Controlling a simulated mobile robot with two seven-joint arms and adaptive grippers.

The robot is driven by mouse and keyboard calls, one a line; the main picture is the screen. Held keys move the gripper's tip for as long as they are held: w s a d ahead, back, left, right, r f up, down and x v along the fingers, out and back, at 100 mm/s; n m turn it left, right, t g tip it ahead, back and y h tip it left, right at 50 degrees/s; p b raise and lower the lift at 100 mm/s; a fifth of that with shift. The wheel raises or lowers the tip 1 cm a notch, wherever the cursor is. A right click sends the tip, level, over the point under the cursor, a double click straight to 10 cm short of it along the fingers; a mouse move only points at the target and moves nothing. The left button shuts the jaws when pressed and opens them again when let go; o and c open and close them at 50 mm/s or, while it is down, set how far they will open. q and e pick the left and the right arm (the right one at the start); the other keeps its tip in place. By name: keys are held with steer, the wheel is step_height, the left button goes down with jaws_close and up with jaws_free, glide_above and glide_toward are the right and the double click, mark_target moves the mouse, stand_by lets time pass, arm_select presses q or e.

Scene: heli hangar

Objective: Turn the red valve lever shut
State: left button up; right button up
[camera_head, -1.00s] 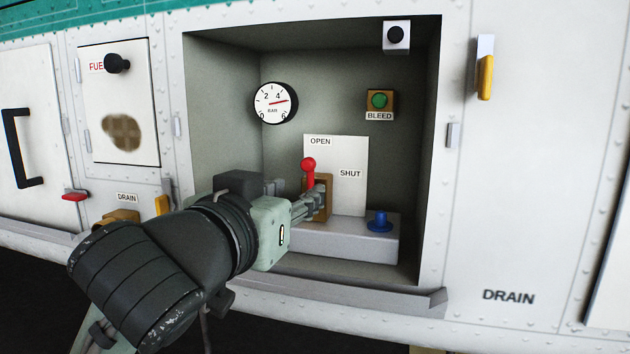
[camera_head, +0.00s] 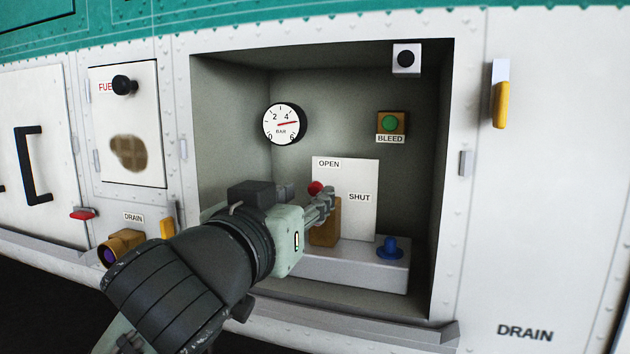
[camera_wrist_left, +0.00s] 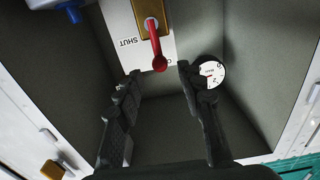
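The red valve lever (camera_head: 315,187) stands in front of the white OPEN/SHUT plate (camera_head: 362,225), its knob near the OPEN label. My gripper hides most of its stem in the head view. In the left wrist view the whole red lever (camera_wrist_left: 155,45) shows, rising from its tan block (camera_wrist_left: 148,8). My left gripper (camera_head: 325,203) is at the lever, inside the recess. In the left wrist view its fingers (camera_wrist_left: 160,72) are apart, with the knob between the tips and gaps on both sides. My right gripper is in neither view.
The recess has side walls and a bottom lip (camera_head: 370,325). A blue knob (camera_head: 389,248) sits on the grey ledge right of the lever. A gauge (camera_head: 284,124) and a green BLEED button (camera_head: 390,123) are above. A yellow handle (camera_head: 500,104) is outside, right.

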mark_target(314, 189)
arm_select(q)
steer(key=x, duration=0.5)
jaws_close()
